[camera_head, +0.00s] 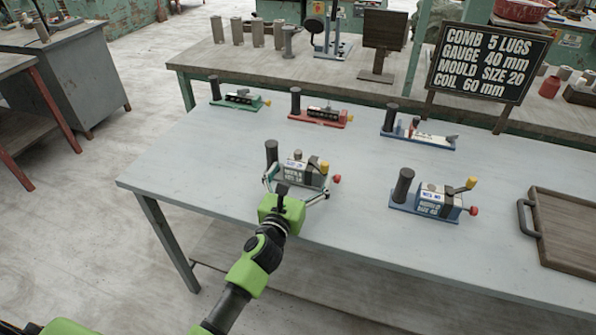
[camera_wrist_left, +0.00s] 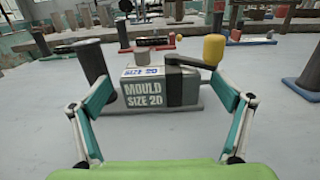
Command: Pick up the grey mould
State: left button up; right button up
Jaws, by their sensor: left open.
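The grey mould (camera_head: 304,174) stands on the table near its front edge. It has a dark upright post at its left, a yellow knob and a red knob at its right, and a label reading "MOULD SIZE 20" in the left wrist view (camera_wrist_left: 158,92). My left gripper (camera_head: 296,188) is open at the front of the mould, with one finger toward each end. In the left wrist view the fingers (camera_wrist_left: 160,115) stand wide apart, and the mould's body shows between and beyond them. I cannot tell whether either finger touches it. My right gripper is not in view.
A blue mould (camera_head: 432,202) stands to the right, with a wooden tray (camera_head: 566,232) beyond it. Green (camera_head: 240,101), red (camera_head: 320,117) and blue (camera_head: 418,137) based tools line the table's back. A sign (camera_head: 487,62) stands behind. The table's left part is clear.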

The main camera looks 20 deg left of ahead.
pick_arm(q)
jog(key=c, duration=1.4)
jog(key=shift+r, duration=0.2)
jog(key=shift+c, duration=1.4)
